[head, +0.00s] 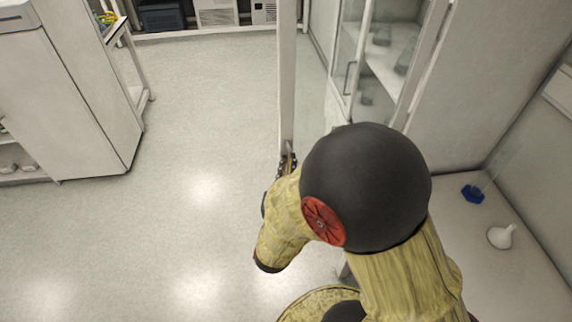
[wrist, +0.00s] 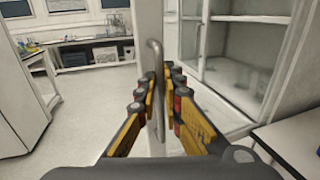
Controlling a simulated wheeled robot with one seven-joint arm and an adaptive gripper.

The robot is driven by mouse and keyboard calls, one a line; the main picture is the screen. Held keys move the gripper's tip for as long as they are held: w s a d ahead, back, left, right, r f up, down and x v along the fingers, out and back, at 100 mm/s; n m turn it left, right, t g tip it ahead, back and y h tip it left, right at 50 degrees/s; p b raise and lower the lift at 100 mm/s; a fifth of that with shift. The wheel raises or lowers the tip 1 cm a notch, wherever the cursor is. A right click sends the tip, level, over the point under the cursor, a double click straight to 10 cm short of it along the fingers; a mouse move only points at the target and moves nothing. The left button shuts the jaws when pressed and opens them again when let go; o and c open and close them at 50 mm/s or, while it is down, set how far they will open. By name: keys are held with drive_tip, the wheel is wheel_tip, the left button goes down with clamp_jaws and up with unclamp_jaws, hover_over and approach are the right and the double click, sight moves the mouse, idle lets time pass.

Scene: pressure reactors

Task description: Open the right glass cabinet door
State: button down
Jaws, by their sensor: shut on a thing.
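The right glass door (head: 287,70) stands swung out from the glass cabinet (head: 425,65), its pale frame seen nearly edge-on. In the wrist view, the door frame (wrist: 146,25) runs up the middle, with a curved metal handle (wrist: 154,58) on it. My gripper (wrist: 158,92) is shut on this handle, with a yellow and black finger on each side. In the head view my gripper (head: 287,163) is at the lower part of the door frame, partly hidden by my arm.
Another glass door with a dark handle (head: 349,76) is on the cabinet front. A counter (head: 465,235) with a blue-based item (head: 473,193) and a white funnel (head: 501,236) is at right. A white cabinet (head: 75,95) stands at left. The floor (head: 190,150) between is clear.

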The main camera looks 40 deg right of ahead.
drive_tip(key=shift+s+d+h, duration=0.25)
drive_tip(key=shift+d+h, duration=0.05)
drive_tip(key=shift+d, duration=0.05)
drive_tip(key=c, duration=2.2)
unclamp_jaws()
drive_tip(key=shift+s+d, duration=0.15)
drive_tip(key=shift+d, duration=0.2)
drive_tip(key=shift+o, duration=1.4)
drive_tip(key=shift+a, duration=0.1)
drive_tip(key=shift+a, duration=0.15)
drive_tip(key=v, duration=1.1)
drive_tip(key=shift+s+a+r, duration=0.2)
drive_tip(key=shift+a, duration=0.05)
